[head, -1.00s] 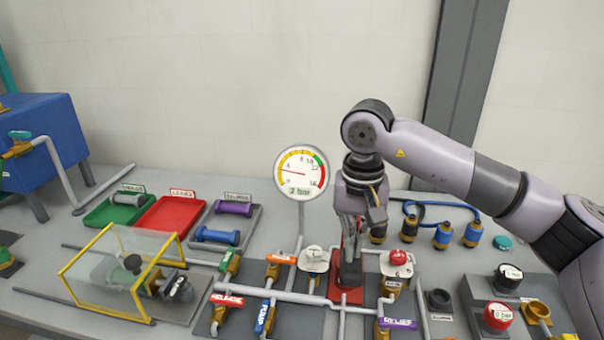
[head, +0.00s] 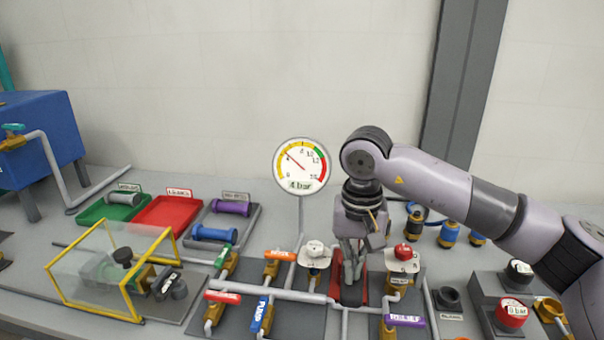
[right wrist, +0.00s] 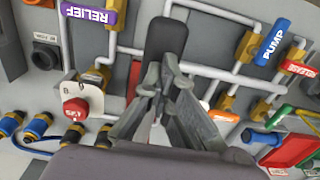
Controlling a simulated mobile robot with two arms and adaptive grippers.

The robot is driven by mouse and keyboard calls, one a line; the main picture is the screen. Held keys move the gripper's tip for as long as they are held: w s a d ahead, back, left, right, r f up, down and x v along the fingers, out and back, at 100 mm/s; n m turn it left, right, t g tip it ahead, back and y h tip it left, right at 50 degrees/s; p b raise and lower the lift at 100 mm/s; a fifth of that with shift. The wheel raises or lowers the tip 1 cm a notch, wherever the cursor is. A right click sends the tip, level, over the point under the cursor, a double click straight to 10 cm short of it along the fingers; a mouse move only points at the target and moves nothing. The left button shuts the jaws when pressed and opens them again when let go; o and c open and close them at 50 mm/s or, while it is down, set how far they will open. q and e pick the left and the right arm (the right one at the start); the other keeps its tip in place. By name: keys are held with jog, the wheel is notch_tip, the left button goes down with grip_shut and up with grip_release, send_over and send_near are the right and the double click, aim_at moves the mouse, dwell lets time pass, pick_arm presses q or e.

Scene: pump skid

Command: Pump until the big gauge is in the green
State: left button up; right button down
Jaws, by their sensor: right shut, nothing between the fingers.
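The big round gauge (head: 300,166) stands on a post behind the pipework. Its needle points into the yellow band, short of the green band at upper right, and its display appears to read 4 bar. My right gripper (head: 352,278) is shut, pointing down at the red hand pump (head: 336,268). In the right wrist view my right gripper (right wrist: 168,72) is shut with nothing between its fingers. The pump's black handle (right wrist: 166,38) lies right at the fingertips; I cannot tell whether they touch. My arm and gripper hide part of the pump. My left gripper is not in view.
Around the pump are pipes and valves with a blue PUMP lever (head: 262,314), red RELEASE lever (head: 223,297) and purple RELIEF lever (head: 404,320). A red-capped small gauge (head: 404,253) stands close right of the gripper. A clear yellow-framed guard (head: 110,270) is at left.

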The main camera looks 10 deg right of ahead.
jog(key=shift+f+b, duration=0.3)
jog(key=shift+f, duration=0.45)
jog(key=shift+r, duration=0.1)
notch_tip(320, 180, up, 9)
jog(key=p, duration=0.5)
jog(key=shift+p, duration=0.3)
